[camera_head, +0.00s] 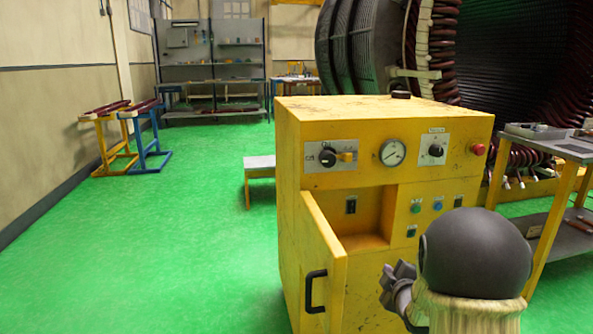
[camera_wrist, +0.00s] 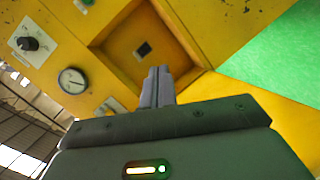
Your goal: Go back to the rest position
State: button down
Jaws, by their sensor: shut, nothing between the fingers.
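My gripper (camera_head: 398,272) is low at the right of the head view, in front of the yellow control cabinet (camera_head: 312,223). My dark rounded arm link hides part of the cabinet's lower front. In the wrist view my gripper (camera_wrist: 158,72) has its two fingers together, with nothing between them. The fingers point toward the cabinet's open recess (camera_wrist: 118,38), which has a small dark switch (camera_wrist: 144,48) on its back wall. The cabinet's door (camera_head: 325,265) with a black handle stands open at the left of the recess.
The cabinet front carries a gauge (camera_head: 393,152), knobs, buttons and a red button (camera_head: 478,149). A work table (camera_head: 545,146) stands close on the right, and the large stator (camera_head: 375,45) is behind. A small stool (camera_head: 260,165) is left of the cabinet.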

jog(key=s+a+f+m+g, duration=0.2)
jog(key=s+a+m+g, duration=0.15)
jog(key=s, duration=0.55)
jog(key=s+a+f+m+g, duration=0.2)
jog(key=s+m+g, duration=0.3)
jog(key=s, duration=0.4)
jog(key=s+a+f+m+g, duration=0.25)
jog(key=s+m+g, duration=0.2)
jog(key=s, duration=0.45)
notch_tip(320, 180, up, 38)
jog(key=t+p, duration=0.1)
jog(key=p, duration=3.7)
jog(key=shift+w+r+p, duration=0.15)
jog(key=shift+p, duration=0.15)
